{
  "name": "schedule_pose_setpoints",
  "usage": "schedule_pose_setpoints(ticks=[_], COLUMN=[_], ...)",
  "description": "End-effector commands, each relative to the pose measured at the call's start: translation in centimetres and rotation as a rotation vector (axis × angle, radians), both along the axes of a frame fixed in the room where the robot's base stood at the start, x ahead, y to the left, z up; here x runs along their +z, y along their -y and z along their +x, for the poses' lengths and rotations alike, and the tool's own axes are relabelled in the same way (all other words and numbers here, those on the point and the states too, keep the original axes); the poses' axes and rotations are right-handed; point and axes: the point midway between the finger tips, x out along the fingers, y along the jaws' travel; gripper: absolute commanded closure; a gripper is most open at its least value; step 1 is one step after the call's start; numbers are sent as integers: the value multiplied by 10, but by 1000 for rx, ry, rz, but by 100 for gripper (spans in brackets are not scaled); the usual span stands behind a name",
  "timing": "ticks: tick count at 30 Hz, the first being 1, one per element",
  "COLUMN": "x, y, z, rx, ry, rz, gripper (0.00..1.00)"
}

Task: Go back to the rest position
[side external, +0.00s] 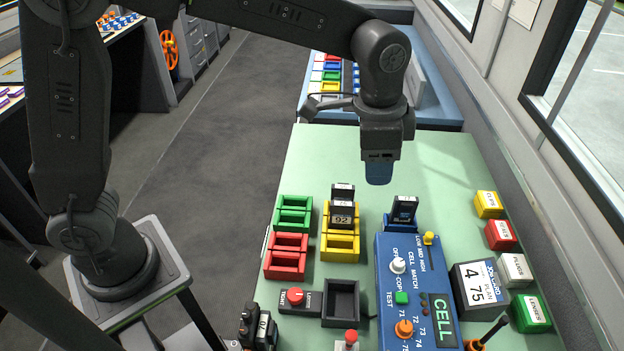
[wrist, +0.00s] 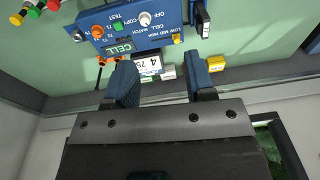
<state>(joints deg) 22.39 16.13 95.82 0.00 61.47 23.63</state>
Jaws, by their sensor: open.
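My gripper (side external: 379,172) hangs above the far part of the green table, pointing down, clear of everything below it. In the wrist view its two blue fingers (wrist: 160,80) stand wide apart with nothing between them. The blue console (side external: 412,280), with knobs, lamps and a CELL display, lies below and nearer the camera; it also shows in the wrist view (wrist: 150,38). A black and blue block (side external: 403,210) stands at the console's far end. A black block marked 92 (side external: 342,214) stands in the yellow tray (side external: 341,247).
Green trays (side external: 293,214) and red trays (side external: 286,263) lie left of the yellow tray. Coloured labelled blocks (side external: 501,235) line the right side below the windows. A black open box (side external: 341,301) sits near the front. The table (side external: 450,160) around and beneath my gripper is clear.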

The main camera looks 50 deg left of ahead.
Motion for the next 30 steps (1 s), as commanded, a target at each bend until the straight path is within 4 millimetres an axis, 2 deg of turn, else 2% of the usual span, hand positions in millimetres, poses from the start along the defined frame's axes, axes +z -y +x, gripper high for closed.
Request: schedule_pose_setpoints(ticks=[1, 6, 10, 15, 18, 22, 30], x=[16, 46, 58, 57, 51, 43, 37], y=[-20, -71, -105, -139, -151, -161, -165], z=[-11, -51, -87, -136, -159, -178, -188], rx=[61, 251, 395, 576, 664, 743, 785], ry=[30, 109, 171, 251, 292, 330, 348], rz=[-16, -60, -96, -142, -165, -187, -199], gripper=[50, 50, 50, 50, 50, 50, 50])
